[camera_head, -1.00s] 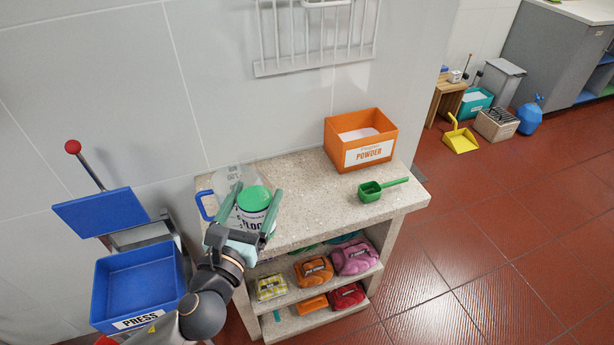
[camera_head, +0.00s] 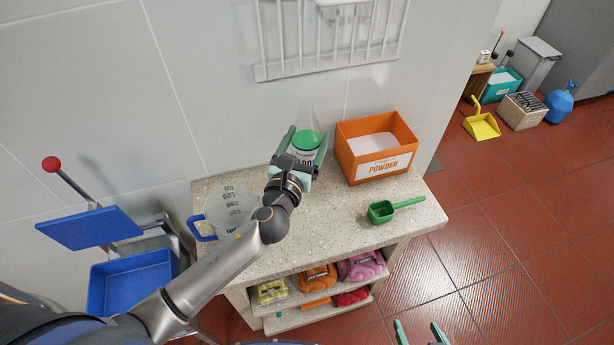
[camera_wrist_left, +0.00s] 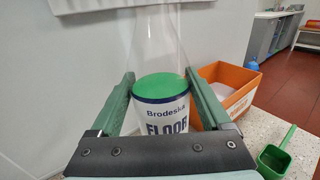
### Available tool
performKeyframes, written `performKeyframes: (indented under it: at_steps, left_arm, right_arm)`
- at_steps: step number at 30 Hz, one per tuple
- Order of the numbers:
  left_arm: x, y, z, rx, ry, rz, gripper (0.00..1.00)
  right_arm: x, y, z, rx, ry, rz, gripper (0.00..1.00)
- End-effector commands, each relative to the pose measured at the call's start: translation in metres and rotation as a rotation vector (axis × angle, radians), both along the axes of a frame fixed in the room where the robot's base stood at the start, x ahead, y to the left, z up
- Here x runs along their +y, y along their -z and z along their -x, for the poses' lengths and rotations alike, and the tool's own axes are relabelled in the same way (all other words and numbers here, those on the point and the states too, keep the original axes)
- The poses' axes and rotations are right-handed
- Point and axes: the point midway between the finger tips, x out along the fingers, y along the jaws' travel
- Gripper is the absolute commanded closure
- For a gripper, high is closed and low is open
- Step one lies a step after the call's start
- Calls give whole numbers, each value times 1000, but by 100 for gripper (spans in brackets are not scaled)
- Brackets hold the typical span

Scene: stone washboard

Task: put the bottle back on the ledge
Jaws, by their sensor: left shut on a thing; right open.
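The bottle (camera_head: 306,141) has a clear tapering upper part, a green band and a white label; in the left wrist view the label on the bottle (camera_wrist_left: 163,112) reads "Brodeska FLOOR". My left gripper (camera_head: 300,148) is shut on it, one finger on each side, and holds it upright at the back of the speckled stone ledge (camera_head: 270,240), near the wall and left of the orange box. The bottle's base is hidden, so I cannot tell whether it touches the stone. My right gripper (camera_head: 421,333) is open and empty at the bottom edge of the head view.
The orange powder box (camera_head: 376,165) stands close to the right of the bottle. A green scoop (camera_head: 382,211) lies in front of it. A measuring jug (camera_head: 228,212) with a blue handle stands at the left. A white wire rack (camera_head: 325,45) hangs on the wall above.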

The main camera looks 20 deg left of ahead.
Motion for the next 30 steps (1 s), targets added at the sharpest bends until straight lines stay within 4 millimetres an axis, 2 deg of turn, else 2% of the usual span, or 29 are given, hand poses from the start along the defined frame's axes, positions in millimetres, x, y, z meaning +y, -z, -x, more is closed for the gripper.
performKeyframes:
  at_steps: [2,7,9,16,21,24,30]
  left_arm:
    - [0,2,0,-2,0,0,100]
    - [0,27,0,2,-1,-2,100]
    - [0,45,0,0,0,-3,100]
    - [0,67,0,-2,0,0,100]
    - [0,93,0,-1,0,-2,100]
    - [0,100,0,-2,0,-1,100]
    - [0,99,0,-3,0,0,100]
  right_arm:
    - [0,1,1,1,0,0,10]
    - [0,5,3,7,0,0,10]
    - [0,18,5,8,0,0,10]
    - [0,31,6,13,0,1,10]
    - [0,45,6,12,0,0,10]
    - [0,48,6,12,0,0,10]
    - [0,46,5,10,1,1,10]
